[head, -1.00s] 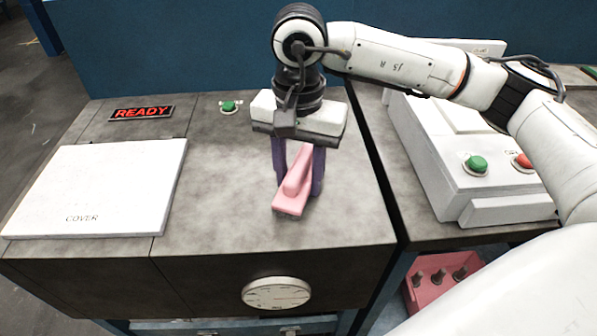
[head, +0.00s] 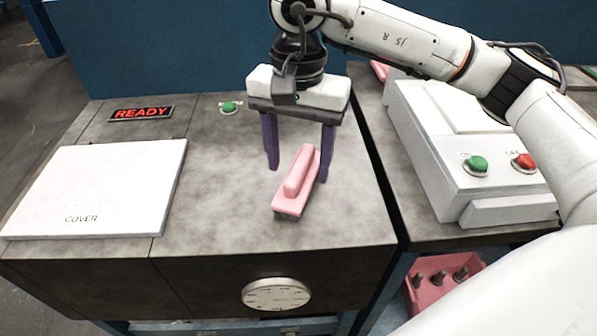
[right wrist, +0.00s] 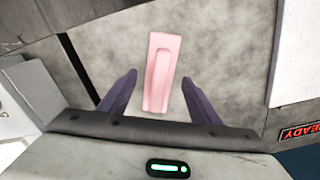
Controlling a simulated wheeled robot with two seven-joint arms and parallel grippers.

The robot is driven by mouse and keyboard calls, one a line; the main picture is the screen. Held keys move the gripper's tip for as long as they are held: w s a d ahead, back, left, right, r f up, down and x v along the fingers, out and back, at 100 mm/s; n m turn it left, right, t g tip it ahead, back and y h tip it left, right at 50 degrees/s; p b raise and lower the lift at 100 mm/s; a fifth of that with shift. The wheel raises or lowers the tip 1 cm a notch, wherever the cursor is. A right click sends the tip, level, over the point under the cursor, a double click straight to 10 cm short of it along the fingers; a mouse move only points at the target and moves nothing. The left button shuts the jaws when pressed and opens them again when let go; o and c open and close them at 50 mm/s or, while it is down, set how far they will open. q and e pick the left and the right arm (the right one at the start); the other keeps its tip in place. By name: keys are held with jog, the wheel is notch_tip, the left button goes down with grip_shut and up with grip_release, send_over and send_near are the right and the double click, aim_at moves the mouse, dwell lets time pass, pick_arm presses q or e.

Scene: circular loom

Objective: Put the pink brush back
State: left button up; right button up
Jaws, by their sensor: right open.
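The pink brush (head: 297,184) lies on the grey machine top, right of the white cover, with its raised handle upward. In the right wrist view the brush (right wrist: 161,72) lies between and beyond the two fingertips. My right gripper (head: 298,172) is open, its purple fingers spread on either side of the brush's far part, with nothing held. The fingers also show apart in the right wrist view (right wrist: 160,82). I cannot tell whether a finger touches the brush. My left gripper is not in view.
A white cover (head: 95,190) lies at the left. A READY sign (head: 141,113) and a green button (head: 229,107) sit behind. A white control box (head: 475,150) stands at the right. A pink bin with pegs (head: 440,285) is below. A pink piece (head: 379,70) shows behind my arm.

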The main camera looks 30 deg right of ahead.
aim_at(298, 166)
notch_tip(298, 166, up, 8)
jog(key=shift+r, duration=0.15)
dwell(0.3)
